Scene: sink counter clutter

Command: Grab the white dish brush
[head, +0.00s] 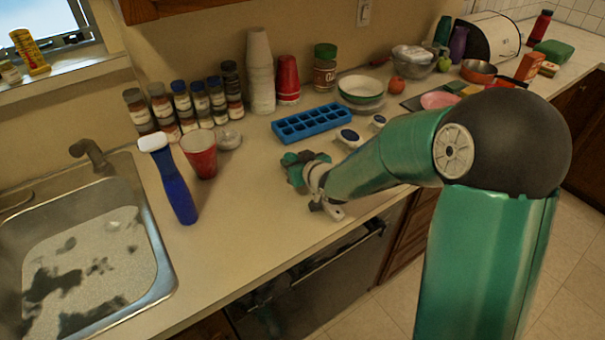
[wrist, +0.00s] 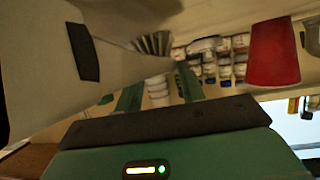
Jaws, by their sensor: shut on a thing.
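My gripper (head: 297,168) is over the counter, near its front edge, in the head view. In the wrist view, which is upside down, its two green fingers (wrist: 158,90) point up the picture. A pale body with a dark patch, which looks like the white dish brush (wrist: 45,45), fills the upper left, very close to the camera. A grey ribbed fan (wrist: 155,43), like bristles, shows by its narrow end near the fingertips. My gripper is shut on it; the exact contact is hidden. In the head view the held brush is hard to tell from my wrist.
A red cup (head: 200,155), a blue ice tray (head: 311,124), and two white-rimmed dark ovals (head: 349,137) are around my gripper. Spice jars and stacked cups (head: 260,75) line the wall. The counter front is clear.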

